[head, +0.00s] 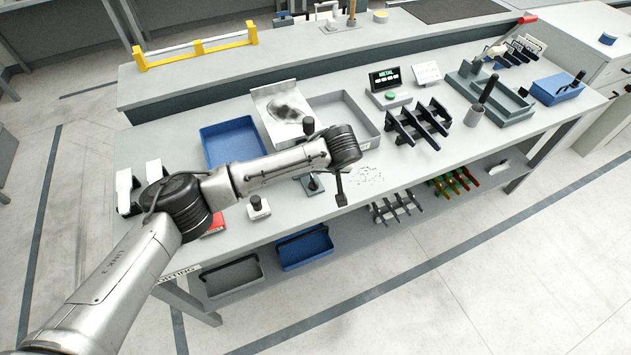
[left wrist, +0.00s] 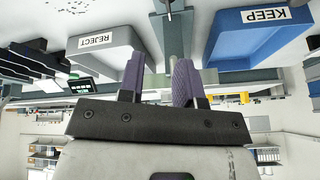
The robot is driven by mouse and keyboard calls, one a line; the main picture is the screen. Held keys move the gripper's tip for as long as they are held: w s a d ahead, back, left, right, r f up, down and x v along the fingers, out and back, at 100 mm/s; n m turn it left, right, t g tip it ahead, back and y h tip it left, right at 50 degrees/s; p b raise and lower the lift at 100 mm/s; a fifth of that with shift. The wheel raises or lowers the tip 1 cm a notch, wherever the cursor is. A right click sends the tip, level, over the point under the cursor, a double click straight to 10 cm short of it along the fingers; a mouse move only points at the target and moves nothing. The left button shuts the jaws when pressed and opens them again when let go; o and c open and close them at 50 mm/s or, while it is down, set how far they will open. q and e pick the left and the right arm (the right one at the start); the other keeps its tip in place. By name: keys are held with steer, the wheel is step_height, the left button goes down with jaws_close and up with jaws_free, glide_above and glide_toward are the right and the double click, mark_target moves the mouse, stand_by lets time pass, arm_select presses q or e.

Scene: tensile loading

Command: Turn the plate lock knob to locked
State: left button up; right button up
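My left arm reaches in from the left in the head view and crosses the table front, its dark wrist end (head: 345,146) over the tabletop. I cannot make out its fingertips there. In the left wrist view my left gripper (left wrist: 158,78) has its two purple-grey fingers apart, with nothing between them. I cannot tell for sure which part is the plate lock knob, or how it is turned. A dark knob on a pale base (head: 258,206) stands at the table's front edge. A dark-based fitting (head: 312,186) sits partly hidden beneath my arm. My right gripper is not in view.
A blue KEEP bin (head: 233,137) and a grey REJECT bin (head: 368,128) flank a metal unit (head: 269,97). Bins sit on the lower shelf.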

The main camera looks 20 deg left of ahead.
mark_target(316, 183)
arm_select(q)
steer(key=w+a+f+n+b, duration=0.1)
steer(key=f, duration=0.3)
steer(key=w+a+f+n+b, duration=0.1)
steer(key=a+f+n, duration=0.1)
steer(key=f, duration=0.3)
steer(key=w+a+f+n+b, duration=0.1)
steer(key=f, duration=0.4)
steer(key=shift+w+a+n+g, duration=0.2)
steer(key=shift+w+n+g, duration=0.1)
steer(key=shift+c, duration=0.2)
jaws_close()
